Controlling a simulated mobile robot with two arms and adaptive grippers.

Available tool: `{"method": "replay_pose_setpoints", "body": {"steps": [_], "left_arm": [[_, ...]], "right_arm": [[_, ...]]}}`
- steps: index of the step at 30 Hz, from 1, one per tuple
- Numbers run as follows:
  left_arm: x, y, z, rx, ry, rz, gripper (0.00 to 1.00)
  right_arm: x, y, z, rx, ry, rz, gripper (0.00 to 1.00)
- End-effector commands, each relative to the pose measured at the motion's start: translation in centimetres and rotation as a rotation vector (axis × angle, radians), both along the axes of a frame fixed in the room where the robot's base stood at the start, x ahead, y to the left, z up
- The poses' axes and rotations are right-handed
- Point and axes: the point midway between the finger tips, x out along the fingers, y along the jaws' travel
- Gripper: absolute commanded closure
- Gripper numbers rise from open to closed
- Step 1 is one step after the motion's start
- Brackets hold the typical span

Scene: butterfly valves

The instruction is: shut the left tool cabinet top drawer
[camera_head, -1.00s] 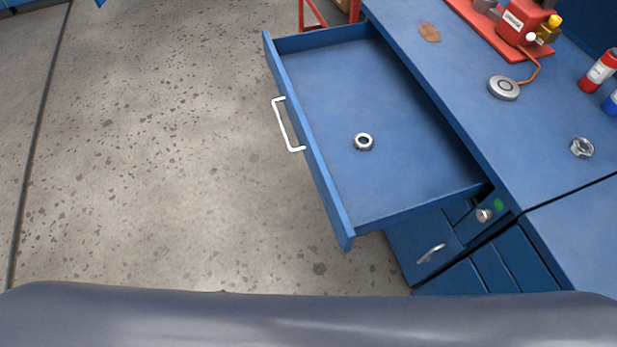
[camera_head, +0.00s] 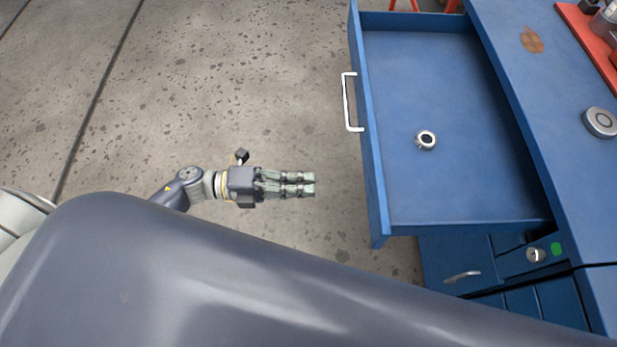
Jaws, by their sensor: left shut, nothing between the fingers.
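The top drawer (camera_head: 450,185) of the blue tool cabinet (camera_head: 497,50) is pulled far out to the left. Its front panel (camera_head: 369,170) carries a white bar handle (camera_head: 347,103). A metal nut or ring (camera_head: 426,140) lies on the drawer floor. My left gripper (camera_head: 314,184) is shut and empty, its fingers pointing right at the drawer front. It is apart from the panel, to its left and lower in the picture than the handle. My right gripper is not in view.
The cabinet top holds a round grey metal disc (camera_head: 600,122), a red tray (camera_head: 592,45) and a brown stain (camera_head: 531,40). Below the drawer are a lower handle (camera_head: 462,277) and a lock with a green dot (camera_head: 557,249). Concrete floor (camera_head: 230,80) left of the drawer is clear.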

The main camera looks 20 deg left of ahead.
Motion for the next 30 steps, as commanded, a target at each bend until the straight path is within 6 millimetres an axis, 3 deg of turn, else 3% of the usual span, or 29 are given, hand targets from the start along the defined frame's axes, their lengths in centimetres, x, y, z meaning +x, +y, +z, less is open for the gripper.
{"method": "replay_pose_setpoints", "body": {"steps": [9,15,21,30], "left_arm": [[2.3,-6.6,0.4,-0.005,0.0,0.004,1.0],[3.2,-9.4,0.3,-0.003,0.001,0.004,1.0],[3.5,-10.5,0.0,-0.001,0.003,0.004,1.0],[3.5,-10.6,0.0,-0.001,0.003,0.003,1.0]], "right_arm": [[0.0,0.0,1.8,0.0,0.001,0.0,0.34],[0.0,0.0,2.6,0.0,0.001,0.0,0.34],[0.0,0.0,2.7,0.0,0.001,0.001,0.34],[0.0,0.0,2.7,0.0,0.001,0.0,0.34]]}}
